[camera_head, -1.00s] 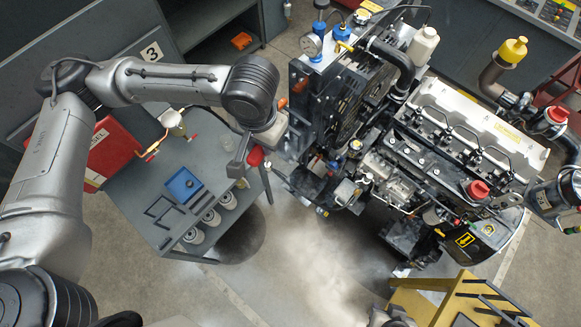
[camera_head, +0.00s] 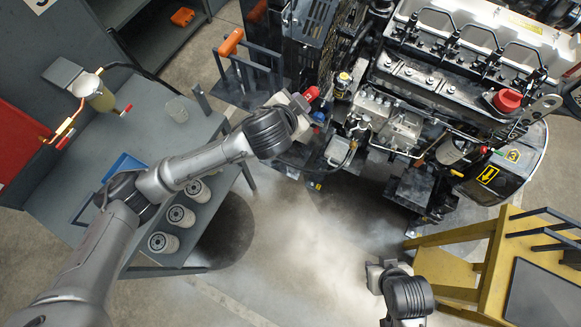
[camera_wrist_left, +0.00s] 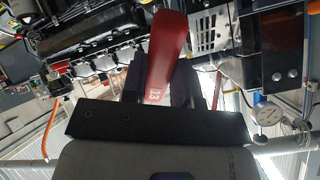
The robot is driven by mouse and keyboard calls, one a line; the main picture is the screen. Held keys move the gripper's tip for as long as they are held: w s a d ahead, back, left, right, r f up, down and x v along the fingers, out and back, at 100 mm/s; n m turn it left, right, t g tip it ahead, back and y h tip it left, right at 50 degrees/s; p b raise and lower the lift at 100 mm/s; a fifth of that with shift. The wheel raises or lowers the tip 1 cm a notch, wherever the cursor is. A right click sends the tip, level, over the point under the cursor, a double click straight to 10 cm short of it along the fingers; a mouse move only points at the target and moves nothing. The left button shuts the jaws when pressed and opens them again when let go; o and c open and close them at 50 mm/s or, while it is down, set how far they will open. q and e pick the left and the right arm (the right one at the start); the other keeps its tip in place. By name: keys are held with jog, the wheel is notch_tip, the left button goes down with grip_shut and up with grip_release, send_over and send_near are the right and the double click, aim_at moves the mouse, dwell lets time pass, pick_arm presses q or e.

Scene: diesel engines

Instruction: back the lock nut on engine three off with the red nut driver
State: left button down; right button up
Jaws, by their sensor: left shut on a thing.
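The red nut driver (camera_head: 311,94) is held in my left gripper (camera_head: 299,103) beside the engine's lower left side. In the left wrist view the red nut driver (camera_wrist_left: 168,48) rises between the dark fingers and bears a white marking that looks like 13. Its working end is hidden. Engine three (camera_head: 440,90), with a yellow 3 label, fills the upper right of the head view. I cannot make out the lock nut, nor whether the driver touches anything. My right gripper (camera_head: 375,274) hangs over the floor left of the yellow steps; its finger gap is unclear.
A grey bench (camera_head: 95,150) stands at left with several white filters, a blue tray (camera_head: 124,170) and a clear cup (camera_head: 177,110). Yellow steps (camera_head: 480,255) stand at lower right. An orange-handled stand (camera_head: 231,42) is close to the engine. Floor between is clear.

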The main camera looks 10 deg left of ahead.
pick_arm(q)
notch_tip(320, 180, down, 30)
jog(key=s+a+t+h+b, duration=0.1)
jog(key=s+t+h+b, duration=0.35)
jog(key=b, duration=1.35)
jog(key=w+d+t+y+b, duration=0.1)
jog(key=w+d+b, duration=0.1)
jog(key=w, duration=0.7)
jog(key=shift+w+b, duration=0.2)
jog(key=shift+b, duration=0.55)
jog(key=shift+t+y, duration=0.25)
